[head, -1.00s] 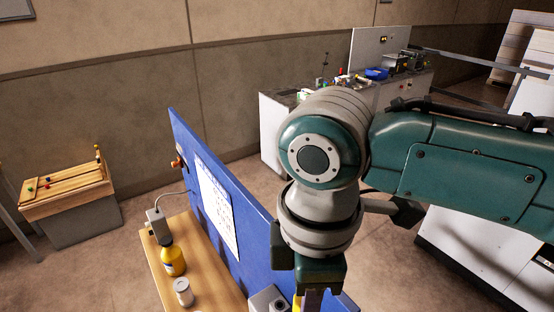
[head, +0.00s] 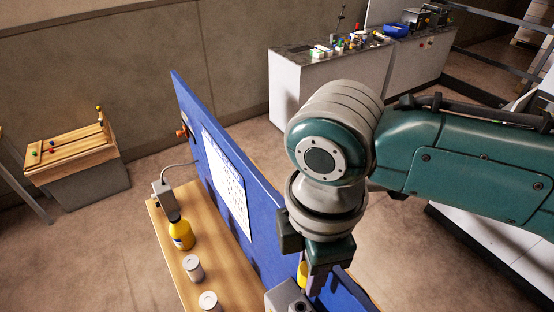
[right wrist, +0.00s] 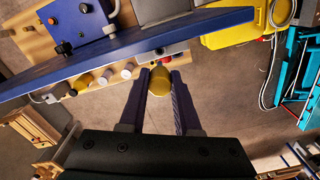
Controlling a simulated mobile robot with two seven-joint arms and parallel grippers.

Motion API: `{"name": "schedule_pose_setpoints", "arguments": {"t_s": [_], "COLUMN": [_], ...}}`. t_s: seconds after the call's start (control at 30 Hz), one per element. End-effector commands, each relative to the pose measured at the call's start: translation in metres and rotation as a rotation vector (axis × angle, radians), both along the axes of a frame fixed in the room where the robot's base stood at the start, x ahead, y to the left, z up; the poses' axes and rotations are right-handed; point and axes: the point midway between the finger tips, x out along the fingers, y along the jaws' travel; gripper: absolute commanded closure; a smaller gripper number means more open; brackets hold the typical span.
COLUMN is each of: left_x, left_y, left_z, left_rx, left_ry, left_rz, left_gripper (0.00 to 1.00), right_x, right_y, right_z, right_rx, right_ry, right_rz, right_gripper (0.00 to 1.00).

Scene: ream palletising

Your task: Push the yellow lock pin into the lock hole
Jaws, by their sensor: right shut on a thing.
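My right gripper (head: 312,285) hangs over the wooden bench in the head view, beside the lower end of the blue board. It is shut on the yellow lock pin (head: 302,272), which shows as a small yellow strip there. In the right wrist view the pin's rounded yellow end (right wrist: 160,81) sits between the two fingertips. A grey block (head: 287,297) stands just below and left of the gripper, apparently with a dark opening, partly cut off by the frame edge. I cannot tell whether the pin touches it or whether that opening is the lock hole. My left gripper is out of view.
The blue board (head: 190,110) with a white sheet (head: 226,182) stands along the bench (head: 172,240). A cluttered counter (head: 325,75) is at the back. Floor between is clear.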

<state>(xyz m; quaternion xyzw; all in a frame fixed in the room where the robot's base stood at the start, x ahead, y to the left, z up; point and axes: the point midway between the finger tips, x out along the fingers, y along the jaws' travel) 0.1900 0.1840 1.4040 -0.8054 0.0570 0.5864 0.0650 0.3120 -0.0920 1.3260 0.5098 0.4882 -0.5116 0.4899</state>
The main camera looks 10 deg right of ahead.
Motion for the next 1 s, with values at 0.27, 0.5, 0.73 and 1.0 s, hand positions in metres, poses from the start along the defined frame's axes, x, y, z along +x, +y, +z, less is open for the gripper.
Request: {"name": "schedule_pose_setpoints", "arguments": {"t_s": [0.27,0.5,0.73,1.0], "left_x": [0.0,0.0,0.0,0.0], "left_y": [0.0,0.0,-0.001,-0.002], "left_z": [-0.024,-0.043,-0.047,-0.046], "left_rx": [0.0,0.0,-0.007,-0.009], "left_ry": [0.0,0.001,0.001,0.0], "left_rz": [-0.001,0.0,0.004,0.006], "left_gripper": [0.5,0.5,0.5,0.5], "right_x": [0.0,0.0,0.0,0.0], "right_y": [0.001,0.001,0.001,0.001], "right_z": [-0.028,-0.052,-0.058,-0.058], "right_rx": [0.002,0.001,0.002,0.002], "right_ry": [0.0,0.0,-0.001,0.0], "right_rz": [0.001,0.0,0.0,0.0], "right_gripper": [1.0,1.0,1.0,1.0]}}
